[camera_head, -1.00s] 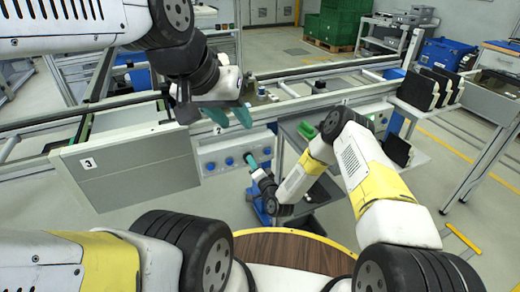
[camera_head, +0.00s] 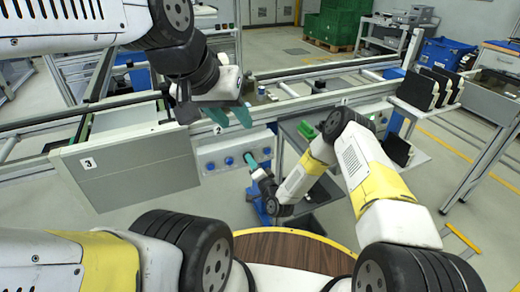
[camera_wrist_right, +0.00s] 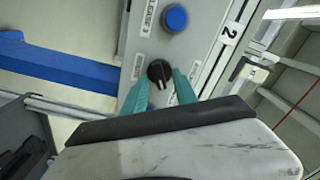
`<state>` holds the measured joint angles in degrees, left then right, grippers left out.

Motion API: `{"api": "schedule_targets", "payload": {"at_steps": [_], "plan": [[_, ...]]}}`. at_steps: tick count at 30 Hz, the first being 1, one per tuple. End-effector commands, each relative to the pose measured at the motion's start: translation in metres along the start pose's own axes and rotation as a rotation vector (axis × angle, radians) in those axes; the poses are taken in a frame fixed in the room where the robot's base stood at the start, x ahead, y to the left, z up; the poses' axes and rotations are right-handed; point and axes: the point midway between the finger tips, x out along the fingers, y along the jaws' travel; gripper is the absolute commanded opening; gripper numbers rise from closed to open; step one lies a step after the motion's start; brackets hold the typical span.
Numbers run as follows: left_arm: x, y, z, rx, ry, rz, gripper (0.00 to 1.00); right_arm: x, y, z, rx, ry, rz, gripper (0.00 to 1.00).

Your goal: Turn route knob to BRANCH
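The route knob (camera_wrist_right: 159,71) is black with a pale pointer mark and sits on the grey control panel (camera_wrist_right: 205,30), near small white labels too blurred to read. My right gripper (camera_wrist_right: 160,80) has its teal fingers on either side of the knob, with a slight gap seeming to show; contact is unclear. In the head view my right gripper (camera_head: 251,160) is at the right part of the panel front (camera_head: 215,163) and hides the knob. My left gripper (camera_head: 231,116) is open and empty, above the panel by the conveyor.
A blue button (camera_wrist_right: 175,18) is next to the knob on the panel, and more blue buttons (camera_head: 229,161) show in the head view. A grey plate marked 3 (camera_head: 130,175) hangs left of the panel. A grey shelf (camera_head: 300,140) stands to the right.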

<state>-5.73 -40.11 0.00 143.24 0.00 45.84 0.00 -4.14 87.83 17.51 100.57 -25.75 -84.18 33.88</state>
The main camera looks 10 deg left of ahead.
Motion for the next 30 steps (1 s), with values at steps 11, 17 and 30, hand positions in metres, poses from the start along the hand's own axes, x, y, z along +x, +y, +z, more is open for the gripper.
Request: {"api": "schedule_targets", "payload": {"at_steps": [11, 17, 30], "plan": [[0.0, 0.0, 0.0, 0.0, 0.0, 0.0, 0.36, -0.058, 0.001, 0.0, 0.002, -0.002, 0.003, 0.35], [0.0, 0.0, 0.0, 0.0, 0.0, 0.0, 0.36, -0.075, 0.001, 0.0, 0.002, 0.0, 0.002, 0.35], [0.0, 0.0, 0.0, 0.0, 0.0, 0.0, 0.36, -0.076, 0.001, 0.0, 0.001, 0.0, 0.001, 0.35]]}}
